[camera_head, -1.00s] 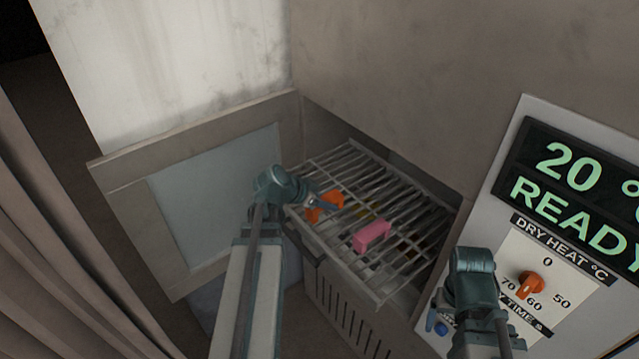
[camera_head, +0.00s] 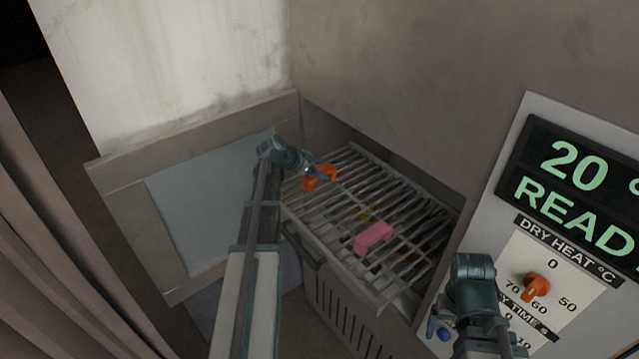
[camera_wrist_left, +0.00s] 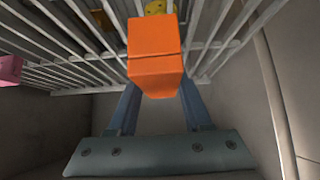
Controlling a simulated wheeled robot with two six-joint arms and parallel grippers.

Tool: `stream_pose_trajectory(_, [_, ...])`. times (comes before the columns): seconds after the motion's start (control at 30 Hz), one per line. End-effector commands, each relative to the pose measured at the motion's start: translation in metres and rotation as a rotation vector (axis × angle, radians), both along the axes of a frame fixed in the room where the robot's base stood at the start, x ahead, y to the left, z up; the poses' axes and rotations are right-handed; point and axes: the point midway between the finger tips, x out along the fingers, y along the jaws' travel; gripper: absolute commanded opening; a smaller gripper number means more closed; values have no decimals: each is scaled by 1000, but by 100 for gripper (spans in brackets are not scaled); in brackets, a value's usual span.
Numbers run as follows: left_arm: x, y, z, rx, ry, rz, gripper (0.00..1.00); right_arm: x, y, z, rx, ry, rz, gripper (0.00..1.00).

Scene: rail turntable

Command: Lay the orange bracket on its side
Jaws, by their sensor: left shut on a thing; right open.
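The orange bracket (camera_head: 319,179) is at the far left part of the wire rack (camera_head: 385,291). My left gripper (camera_head: 318,174) is shut on it. In the left wrist view the orange bracket (camera_wrist_left: 155,55) sits between the two fingers (camera_wrist_left: 158,95), with the rack bars behind it. Whether it touches the rack is hard to tell. My right gripper (camera_head: 490,345) is at the bottom right in front of the control panel, away from the bracket; its fingertips are not clearly seen.
Yellow pieces (camera_head: 366,214) show below the bars. An open door (camera_head: 215,185) stands to the left of the rack. The control panel (camera_head: 560,250) with an orange knob (camera_head: 537,287) is at right.

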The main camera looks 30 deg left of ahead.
Motion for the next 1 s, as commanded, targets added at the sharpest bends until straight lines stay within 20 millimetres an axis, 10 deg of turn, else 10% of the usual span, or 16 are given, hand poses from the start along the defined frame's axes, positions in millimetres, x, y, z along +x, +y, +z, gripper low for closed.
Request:
stream_pose_trajectory(0.2, [-1, -1, -35, -1, 0, -1, 0, 0, 0, -35, -1, 0, 6, 85])
stream_pose_trajectory(0.67, [-1, -1, -39, -1, 0, -1, 0, 0, 0, -39, -2, 0, 9, 85])
stream_pose_trajectory(0.7, [-2, -1, -38, 0, 1, -1, 55, 0, 0, -38, -2, 0, 9, 85])
stream_pose_trajectory(0.83, [-1, -1, -37, 0, 1, -1, 78, 0, 0, -37, -2, 0, 8, 85])
stream_pose_trajectory(1.0, [-1, -1, -37, 0, 1, -1, 80, 0, 0, -37, -2, 0, 8, 85])
